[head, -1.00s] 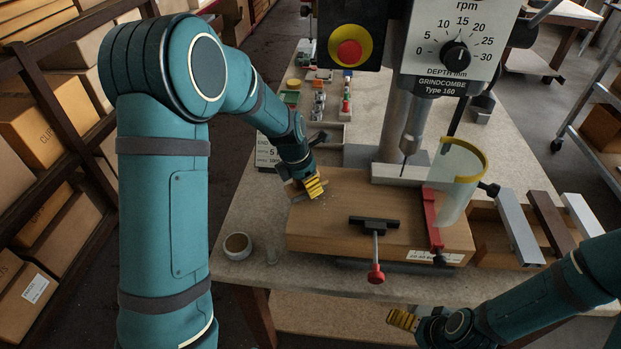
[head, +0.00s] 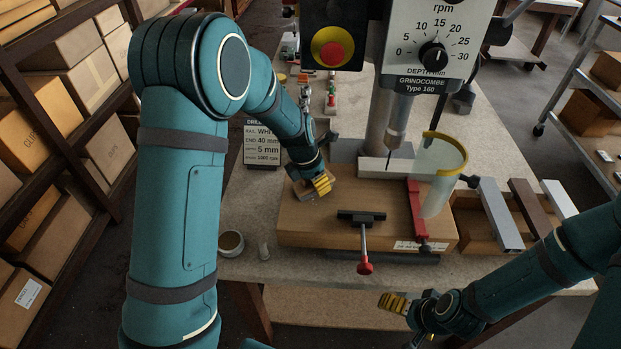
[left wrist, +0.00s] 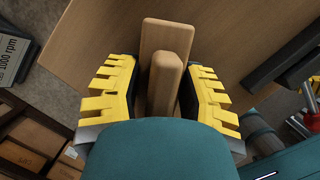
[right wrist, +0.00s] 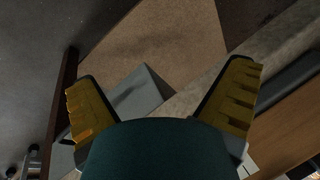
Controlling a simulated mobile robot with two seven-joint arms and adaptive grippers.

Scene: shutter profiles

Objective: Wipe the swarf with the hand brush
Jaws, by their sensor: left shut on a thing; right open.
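My left gripper (head: 322,185) is over the left rear part of the wooden block (head: 320,225) under the drill. In the left wrist view it is shut on the wooden hand brush (left wrist: 165,80), whose handle stands between the yellow fingers. The bristles are hidden, so I cannot tell whether they touch the block. Swarf is too small to make out clearly now. My right gripper (head: 392,303) is open and empty in front of the table's front edge; its spread fingers also show in the right wrist view (right wrist: 165,100).
The drill press (head: 395,120) stands behind the block, with a clear guard (head: 440,175) and a red-handled clamp (head: 364,235) near the block's right and front. A cup (head: 231,243) stands at the table's left front. A wooden tray with bars (head: 500,215) lies right.

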